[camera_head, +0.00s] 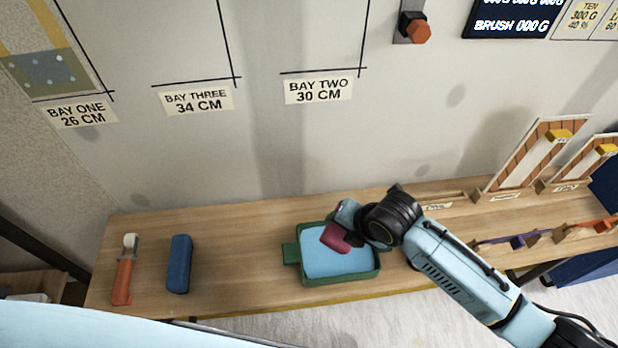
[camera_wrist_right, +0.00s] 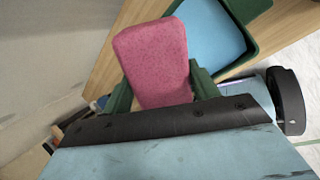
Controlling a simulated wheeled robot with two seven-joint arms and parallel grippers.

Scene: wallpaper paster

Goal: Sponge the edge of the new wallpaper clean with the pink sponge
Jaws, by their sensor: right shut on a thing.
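A pink sponge (camera_head: 337,238) is held in my right gripper (camera_head: 348,229) above a green tray with a light blue inside. In the right wrist view the sponge (camera_wrist_right: 155,60) sticks out between the dark green fingers of my right gripper (camera_wrist_right: 160,90), which is shut on it. In the head view the sponge overlaps the tray; I cannot tell whether it touches the blue surface. A strip of wallpaper (camera_head: 45,72) with a patterned lower part hangs at the upper left, by the bay one mark. My left gripper is not in view.
The green tray (camera_head: 291,253) stands on the wooden bench (camera_head: 230,230). A blue block (camera_head: 179,264) and an orange-handled tool (camera_head: 123,275) lie left of it. Wooden stands (camera_head: 528,160) and small holders are at the right. The bench between block and tray is clear.

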